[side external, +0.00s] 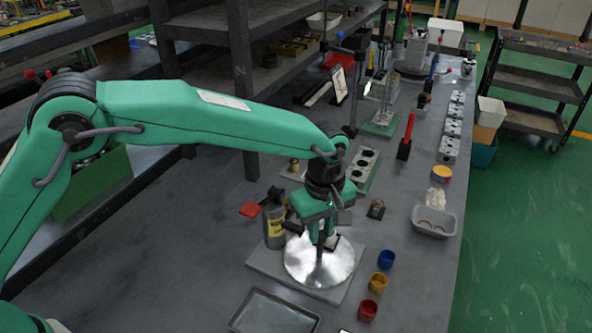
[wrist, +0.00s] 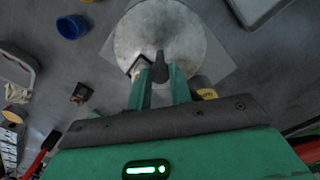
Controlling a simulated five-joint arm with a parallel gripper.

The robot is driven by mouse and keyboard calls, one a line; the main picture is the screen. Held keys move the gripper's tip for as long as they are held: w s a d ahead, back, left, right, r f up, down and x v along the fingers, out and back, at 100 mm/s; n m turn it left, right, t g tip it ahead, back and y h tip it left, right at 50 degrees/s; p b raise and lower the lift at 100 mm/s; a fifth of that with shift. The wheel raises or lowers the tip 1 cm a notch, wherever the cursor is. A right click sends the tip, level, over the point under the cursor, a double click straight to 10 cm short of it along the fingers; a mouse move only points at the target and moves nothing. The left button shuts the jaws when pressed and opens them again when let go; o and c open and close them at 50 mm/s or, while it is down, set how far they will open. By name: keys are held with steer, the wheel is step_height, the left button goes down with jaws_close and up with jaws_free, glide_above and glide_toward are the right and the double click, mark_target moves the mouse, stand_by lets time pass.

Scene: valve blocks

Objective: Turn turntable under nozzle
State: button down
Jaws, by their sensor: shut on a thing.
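The turntable (side external: 302,270) is a shiny silver disc on a grey square base plate (side external: 262,263). It fills the top middle of the wrist view (wrist: 185,30). My gripper (side external: 322,243) is over the disc, pointing down. In the wrist view its fingers (wrist: 159,80) are closed around a dark upright knob (wrist: 159,60) on the disc. A small dark-edged square piece (wrist: 138,65) is beside the left finger, at the disc. A grey canister (side external: 274,232) with a yellow label and red lever stands behind the disc; I cannot tell clearly where its nozzle points.
Blue (side external: 386,259), yellow (side external: 377,282) and red (side external: 367,309) cups stand right of the base plate. An empty grey tray (side external: 272,314) lies in front. A grey bin (side external: 433,221) is near the bench's right edge. Valve blocks (side external: 362,170) stand behind my gripper.

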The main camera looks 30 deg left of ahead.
steer(key=shift+r+n, duration=0.1)
steer(key=shift+n, duration=8)
